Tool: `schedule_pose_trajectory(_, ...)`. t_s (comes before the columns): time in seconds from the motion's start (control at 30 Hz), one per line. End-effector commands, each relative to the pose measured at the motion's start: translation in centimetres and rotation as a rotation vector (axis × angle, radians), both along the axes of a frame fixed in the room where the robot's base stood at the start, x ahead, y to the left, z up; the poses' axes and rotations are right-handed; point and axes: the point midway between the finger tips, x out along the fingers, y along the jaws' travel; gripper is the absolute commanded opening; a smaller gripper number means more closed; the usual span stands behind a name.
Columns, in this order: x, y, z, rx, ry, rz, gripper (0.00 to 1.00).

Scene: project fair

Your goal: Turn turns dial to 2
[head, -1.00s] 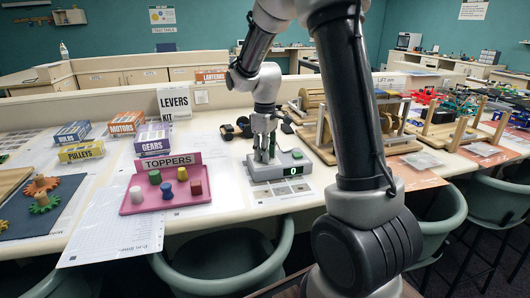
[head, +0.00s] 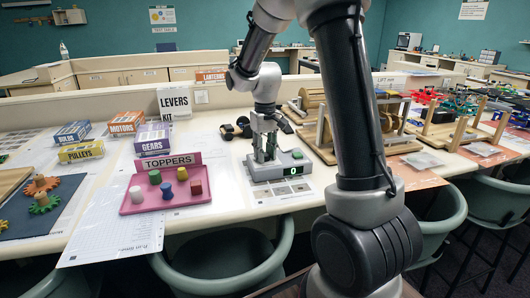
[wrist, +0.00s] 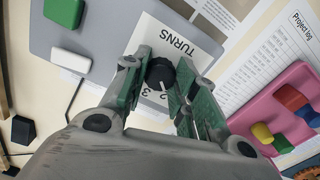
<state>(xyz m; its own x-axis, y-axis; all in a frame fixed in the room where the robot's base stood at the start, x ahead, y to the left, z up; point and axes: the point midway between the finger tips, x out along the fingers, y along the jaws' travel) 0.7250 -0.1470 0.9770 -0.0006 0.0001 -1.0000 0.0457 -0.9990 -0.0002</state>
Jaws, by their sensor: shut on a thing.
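The turns dial is a black knob (wrist: 160,74) with a white pointer line, on a white panel marked TURNS (wrist: 178,42) in the wrist view. Digits, among them a 2 and a 3, show near its lower edge; others are hidden by the fingers. The knob sits on a grey box (head: 261,174) on the table, whose front display (head: 290,169) reads 0 in green. My gripper (head: 265,158) points down onto the box top, its green-padded fingers on either side of the knob and shut on it. The box also carries a green button (wrist: 64,12) and a white button (wrist: 71,60).
A pink TOPPERS tray (head: 130,208) with coloured pegs stands left of the box. A wooden frame with a drum (head: 313,104) is close on the right. Papers lie on the table.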

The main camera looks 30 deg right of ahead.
Motion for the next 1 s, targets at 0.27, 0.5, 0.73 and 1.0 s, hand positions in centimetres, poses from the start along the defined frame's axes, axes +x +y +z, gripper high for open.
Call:
schedule_pose_trajectory(0.27,0.05,-0.02,0.06,-0.001,-0.002,-0.121,0.04)
schedule_pose_trajectory(0.5,0.06,-0.02,0.07,0.0,-0.002,-0.157,0.04)
schedule_pose_trajectory(0.73,0.07,-0.02,0.07,0.0,-0.002,-0.159,0.04)
schedule_pose_trajectory(1.0,0.06,-0.02,0.06,0.0,-0.002,-0.158,0.51)
